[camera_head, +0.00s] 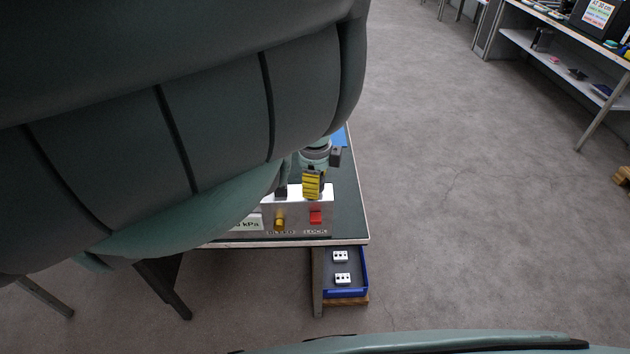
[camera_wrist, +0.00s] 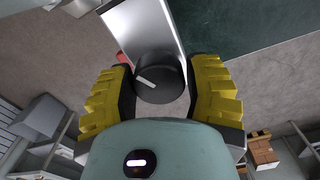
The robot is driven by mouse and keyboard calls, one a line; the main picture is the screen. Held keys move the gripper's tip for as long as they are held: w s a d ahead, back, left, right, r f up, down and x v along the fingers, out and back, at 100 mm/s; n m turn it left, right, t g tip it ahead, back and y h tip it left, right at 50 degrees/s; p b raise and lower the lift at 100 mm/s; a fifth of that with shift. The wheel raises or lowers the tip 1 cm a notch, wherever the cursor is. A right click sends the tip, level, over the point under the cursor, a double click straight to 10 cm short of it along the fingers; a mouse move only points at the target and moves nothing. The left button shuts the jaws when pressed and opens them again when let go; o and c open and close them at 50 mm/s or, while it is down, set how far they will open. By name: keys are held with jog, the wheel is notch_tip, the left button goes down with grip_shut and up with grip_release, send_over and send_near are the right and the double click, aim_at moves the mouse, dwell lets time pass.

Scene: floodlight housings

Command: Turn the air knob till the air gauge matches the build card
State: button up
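The air knob (camera_wrist: 158,78) is round and black with a white pointer line, which in the wrist view points up and left. My gripper (camera_wrist: 162,88) has its two yellow-padded fingers on either side of the knob; whether they press on it or stand just clear, I cannot tell. In the head view my gripper (camera_head: 312,184) is over the top of a light panel box (camera_head: 297,211) on the bench. A white label ending in "kPa" (camera_head: 247,224) shows at the box's left, partly covered by my arm. I cannot make out an air gauge or a build card.
The box front has a yellow part (camera_head: 279,220) marked BLEED and a red part (camera_head: 316,216) marked LOCK. A blue tray (camera_head: 346,292) with two white pieces stands below the bench edge. Open floor (camera_head: 460,190) lies to the right; shelving (camera_head: 560,60) stands beyond.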

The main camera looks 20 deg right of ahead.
jog(key=o, duration=0.5)
jog(key=shift+c, duration=0.2)
jog(key=shift+r, duration=0.1)
notch_tip(320, 180, up, 4)
jog(key=shift+w+a+r, duration=0.1)
jog(key=shift+r, duration=0.05)
jog(key=shift+s+r, duration=0.3)
jog(key=shift+r, duration=0.6)
jog(key=shift+w+r, duration=0.15)
jog(key=shift+r, duration=0.4)
